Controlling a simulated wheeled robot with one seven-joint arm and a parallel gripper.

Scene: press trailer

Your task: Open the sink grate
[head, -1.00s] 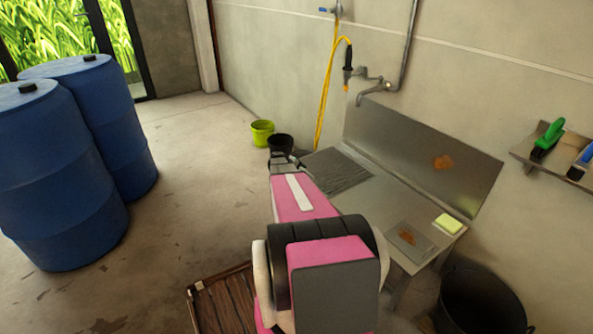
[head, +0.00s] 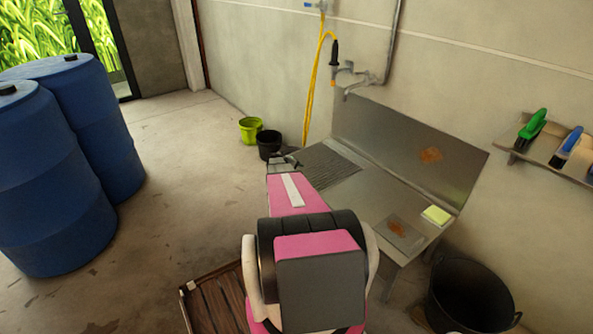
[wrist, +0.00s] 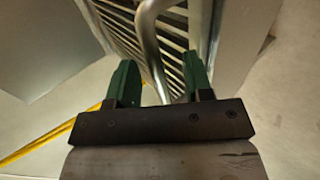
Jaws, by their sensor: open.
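The grey slatted sink grate (head: 330,168) lies in the left part of the metal sink unit (head: 375,203). My gripper (head: 284,161) is at the grate's left edge in the head view. In the wrist view the grate's slats (wrist: 178,42) show beyond my gripper (wrist: 157,85). Its two green fingers are apart. A bent metal bar (wrist: 151,40) runs down between them; I cannot tell whether it belongs to the grate or touches a finger. Nothing is seen clamped. My arm hides part of the sink's front.
A tap (head: 358,88) and yellow hose (head: 313,90) are on the wall behind. Green (head: 250,130) and black (head: 269,145) buckets stand beyond my gripper. A sponge (head: 436,215) lies on the sink's right end. A black bin (head: 470,297) stands front right; blue barrels (head: 45,180) stand left.

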